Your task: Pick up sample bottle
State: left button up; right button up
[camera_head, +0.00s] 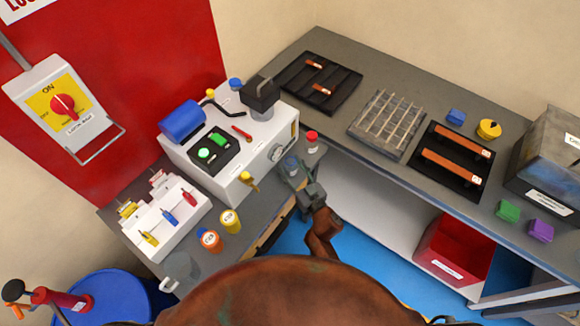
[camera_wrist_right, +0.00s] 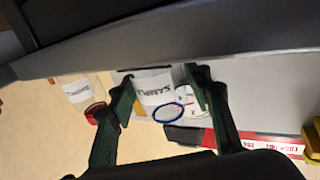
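A sample bottle with a blue cap (camera_head: 291,163) stands on the grey bench in front of the white machine. In the right wrist view this bottle (camera_wrist_right: 153,88) shows a white "SAMPLE" label and a blue ring. My right gripper (camera_head: 296,180) is at this bottle. Its two dark fingers are spread, one on each side of the bottle, with a gap visible on the right side; contact on the left I cannot tell. A second bottle with a red cap (camera_head: 311,141) stands just beyond; it also shows in the wrist view (camera_wrist_right: 80,90). My left gripper is not in view.
The white machine (camera_head: 262,160) stands close behind the bottles. Yellow and orange containers (camera_head: 230,221) and a grey mug (camera_head: 179,271) stand along the near bench edge. The right bench holds black trays (camera_head: 318,82) and a wire rack (camera_head: 388,123). A red bin (camera_head: 452,250) is below.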

jog(key=c, duration=0.9)
jog(key=shift+r, duration=0.1)
